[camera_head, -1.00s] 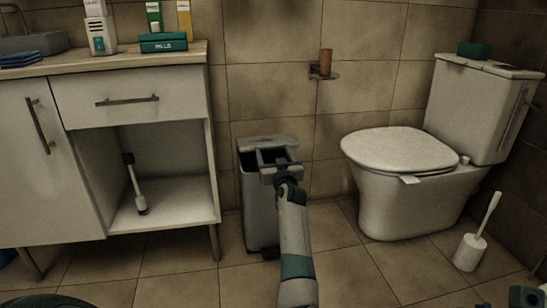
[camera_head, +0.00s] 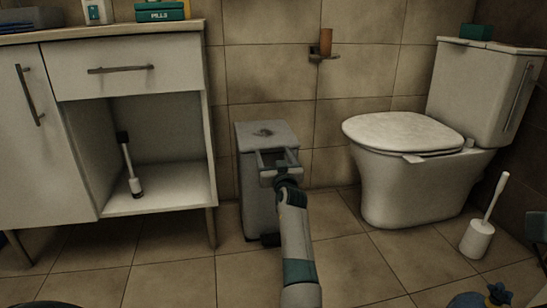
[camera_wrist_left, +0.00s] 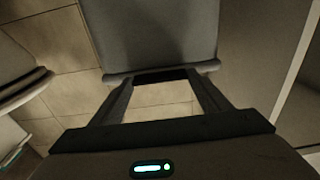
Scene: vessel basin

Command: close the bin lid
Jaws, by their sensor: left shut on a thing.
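The grey bin (camera_head: 258,195) stands upright on the floor against the tiled wall, right of the cabinet. Its lid (camera_head: 262,132) lies about flat over the top in the head view, with a small dark mark on it. In the left wrist view, the gripper's two fingers (camera_wrist_left: 162,85) stand apart and reach the lid's rim (camera_wrist_left: 195,68). The fingers hide part of the bin's front edge. My right gripper does not show.
The white cabinet (camera_head: 130,85) with an open shelf stands left of the bin. The toilet (camera_head: 405,190) stands to the right, with a toilet brush (camera_head: 479,235) in its holder beside it. A wall holder with a brown cup (camera_head: 326,42) hangs above.

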